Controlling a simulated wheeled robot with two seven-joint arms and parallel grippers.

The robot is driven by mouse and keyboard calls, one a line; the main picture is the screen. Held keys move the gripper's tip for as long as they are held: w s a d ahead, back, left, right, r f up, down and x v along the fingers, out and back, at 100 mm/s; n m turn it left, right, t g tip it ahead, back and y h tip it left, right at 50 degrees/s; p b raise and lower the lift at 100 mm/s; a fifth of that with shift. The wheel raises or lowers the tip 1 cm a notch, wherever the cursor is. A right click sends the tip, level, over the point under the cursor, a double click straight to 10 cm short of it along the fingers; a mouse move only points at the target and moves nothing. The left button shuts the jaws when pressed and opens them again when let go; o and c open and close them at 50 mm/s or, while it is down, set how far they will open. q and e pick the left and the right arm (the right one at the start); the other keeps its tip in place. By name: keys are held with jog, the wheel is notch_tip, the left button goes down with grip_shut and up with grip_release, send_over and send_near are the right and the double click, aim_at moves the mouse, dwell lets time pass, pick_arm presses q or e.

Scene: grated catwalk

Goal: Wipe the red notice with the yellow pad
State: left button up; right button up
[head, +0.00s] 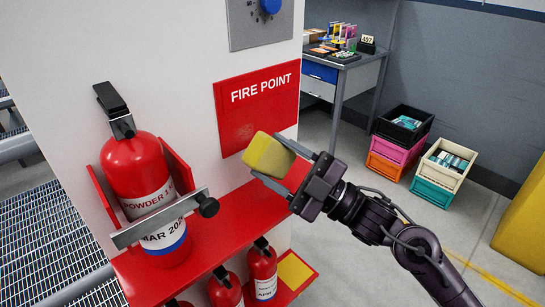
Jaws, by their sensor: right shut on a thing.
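The red notice (236,104) reads "FIRE POINT" in white and is fixed to a white wall panel, upper middle of the head view. A faint darker patch (246,132) shows on its lower part. The yellow pad (268,156) is in my right gripper (277,165), whose jaws are shut on it. The pad is by the notice's lower right edge and overlaps it in the picture; I cannot tell whether it touches. My left gripper is not in view.
A red fire extinguisher (137,172) stands in a bracket on a red shelf (215,228), left of the notice. Smaller extinguishers (262,270) stand below. A grey plate with a blue knob (262,22) is above. Stacked crates (398,150) and a desk (345,75) stand behind right.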

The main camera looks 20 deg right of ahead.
aim_at(245, 129)
jog(key=shift+w, duration=0.15)
dwell(0.3)
jog(key=w+a+f+b, duration=0.1)
jog(key=w+a, duration=0.1)
jog(key=w, duration=0.4)
jog(key=shift+w+a+f, duration=0.2)
jog(key=shift+f, duration=0.2)
jog(key=shift+w+a, duration=0.35)
jog(key=shift+w, duration=0.55)
dwell(0.5)
jog(key=shift+w+d+b, duration=0.2)
jog(key=shift+w+d, duration=0.1)
jog(key=shift+d, duration=0.65)
jog(key=shift+w+d+b, duration=0.2)
jog(key=shift+w+d, duration=0.1)
jog(key=shift+d, duration=0.6)
jog(key=shift+w, duration=0.15)
